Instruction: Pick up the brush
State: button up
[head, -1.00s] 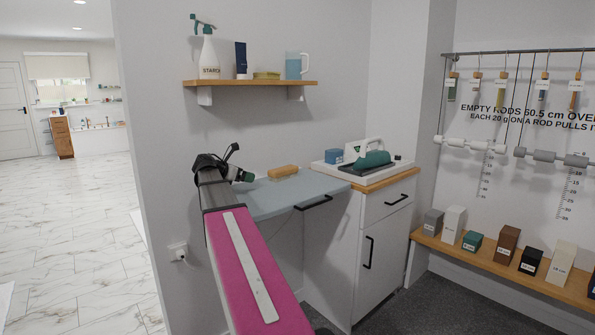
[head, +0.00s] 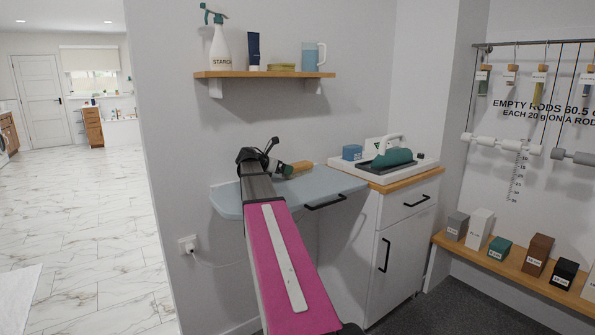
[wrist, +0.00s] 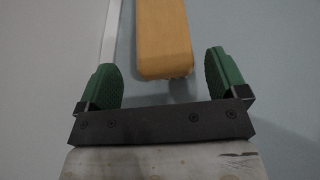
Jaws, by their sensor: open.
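The brush (head: 300,167) has a tan wooden back and lies on the pale blue-grey fold-out board below the shelf. In the wrist view the brush (wrist: 163,38) runs from the top edge down to between my two green fingertips. My gripper (wrist: 163,76) is open, with a finger on each side of the brush's near end and a gap on both sides. In the head view my gripper (head: 285,170) is at the brush's left end, partly hidden by my arm. The brush's bristles are mostly hidden.
A wooden shelf (head: 265,74) with a spray bottle (head: 219,48) hangs above. Open tiled floor lies at left.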

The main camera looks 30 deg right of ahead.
aim_at(297, 169)
jog(key=x, duration=0.4)
jog(key=shift+s+d, duration=0.2)
jog(key=shift+d, duration=0.25)
jog(key=c, duration=1.1)
jog(key=shift+o, duration=0.2)
jog(key=shift+r, duration=0.1)
